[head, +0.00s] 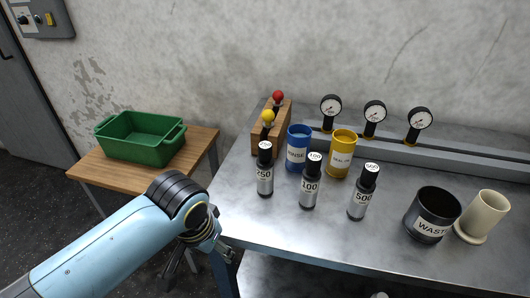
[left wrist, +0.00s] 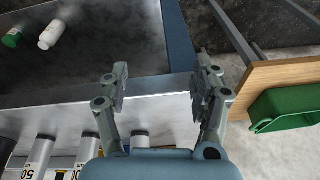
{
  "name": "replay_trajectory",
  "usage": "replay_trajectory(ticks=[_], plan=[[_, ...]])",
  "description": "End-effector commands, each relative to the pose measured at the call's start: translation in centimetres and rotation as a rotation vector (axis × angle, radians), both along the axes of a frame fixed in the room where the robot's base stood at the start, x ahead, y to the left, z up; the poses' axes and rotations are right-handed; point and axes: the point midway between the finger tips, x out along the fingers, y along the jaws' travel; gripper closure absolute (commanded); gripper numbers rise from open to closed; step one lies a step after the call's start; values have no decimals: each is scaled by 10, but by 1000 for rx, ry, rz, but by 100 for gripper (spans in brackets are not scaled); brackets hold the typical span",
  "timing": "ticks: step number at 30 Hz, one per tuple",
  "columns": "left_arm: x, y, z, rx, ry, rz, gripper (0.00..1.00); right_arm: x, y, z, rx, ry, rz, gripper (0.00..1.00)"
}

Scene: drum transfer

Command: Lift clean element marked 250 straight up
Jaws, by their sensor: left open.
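The element marked 250 (head: 265,172) stands upright on the metal bench, near its left end, with a black neck and a labelled top. Elements marked 100 (head: 311,186) and 500 (head: 362,197) stand to its right. My left gripper (head: 200,258) is beside the bench's front left corner, lower in the picture than element 250 and apart from it. In the left wrist view the gripper (left wrist: 160,90) is open with nothing between its fingers. Parts of several cylinders show at that view's lower left; I cannot tell which is 250. My right gripper is not in view.
A wooden block (head: 258,137) with red and yellow knobs, a blue RINSE cup (head: 298,153) and a yellow cup (head: 342,158) stand behind the elements. A black WASTE cup (head: 432,222) and a beige cup (head: 484,215) are right. A green bin (head: 140,141) sits on a wooden side table (head: 88,174).

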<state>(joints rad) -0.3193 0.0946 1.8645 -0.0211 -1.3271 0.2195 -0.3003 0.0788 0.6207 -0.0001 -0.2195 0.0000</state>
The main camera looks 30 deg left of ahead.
Motion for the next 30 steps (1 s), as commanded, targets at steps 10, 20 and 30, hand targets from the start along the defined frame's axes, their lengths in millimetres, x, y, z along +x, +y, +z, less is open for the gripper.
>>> replay_trajectory(ticks=[10, 20, 30], plan=[[95, 0, 95, -53, 0, 391, 36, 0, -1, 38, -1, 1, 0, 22], [187, -4, 185, -97, 22, 843, 36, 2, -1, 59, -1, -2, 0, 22], [202, 0, 164, -99, 31, 933, 36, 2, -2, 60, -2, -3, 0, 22]])
